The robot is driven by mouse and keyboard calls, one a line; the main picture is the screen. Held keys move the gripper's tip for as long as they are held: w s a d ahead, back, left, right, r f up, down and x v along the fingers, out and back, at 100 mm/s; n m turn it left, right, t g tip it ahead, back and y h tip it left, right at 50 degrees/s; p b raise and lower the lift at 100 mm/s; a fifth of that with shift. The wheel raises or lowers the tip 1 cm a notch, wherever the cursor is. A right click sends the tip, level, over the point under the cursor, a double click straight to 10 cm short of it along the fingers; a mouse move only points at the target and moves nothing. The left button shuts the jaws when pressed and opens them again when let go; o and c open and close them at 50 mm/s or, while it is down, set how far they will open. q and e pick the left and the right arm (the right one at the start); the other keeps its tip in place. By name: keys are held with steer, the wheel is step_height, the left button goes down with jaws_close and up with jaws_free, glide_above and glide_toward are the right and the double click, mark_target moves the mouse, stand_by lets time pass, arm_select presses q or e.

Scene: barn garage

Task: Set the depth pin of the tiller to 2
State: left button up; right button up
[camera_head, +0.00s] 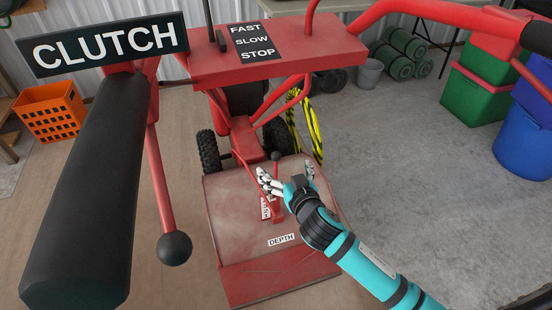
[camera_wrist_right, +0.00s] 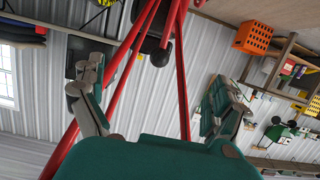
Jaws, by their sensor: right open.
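The red tiller (camera_head: 240,210) stands on the floor in front of me, its wide hood low in the middle. A white "DEPTH" label (camera_head: 281,239) is on the hood. Just behind the label, a small upright bracket with a white marked plate (camera_head: 267,207) rises; its markings are too small to read. A black round knob (camera_head: 276,156) shows above it. My right gripper (camera_head: 287,174) is open near this bracket and knob and partly covers them. In the right wrist view, red bars and a black knob (camera_wrist_right: 160,58) show between the open fingers. I cannot make out the depth pin. My left gripper is not in view.
The tiller's panel with the "FAST SLOW STOP" label (camera_head: 254,43), the "CLUTCH" sign (camera_head: 105,44), a black handle grip (camera_head: 90,190) and a ball-ended lever (camera_head: 174,248) are near me. An orange crate (camera_head: 50,112) stands left. Right floor is clear before coloured bins (camera_head: 476,96).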

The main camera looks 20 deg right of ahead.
mark_target(277, 159)
steer(key=b+x, duration=0.1)
steer(key=x, duration=0.4)
steer(key=shift+w+f, duration=0.1)
steer(key=shift+w, duration=0.3)
arm_select(q)
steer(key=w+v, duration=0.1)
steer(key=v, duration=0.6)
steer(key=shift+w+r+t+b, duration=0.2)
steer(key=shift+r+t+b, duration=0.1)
steer(key=shift+b, duration=0.1)
arm_select(e)
steer(key=shift+x, duration=1.1)
jaws_close()
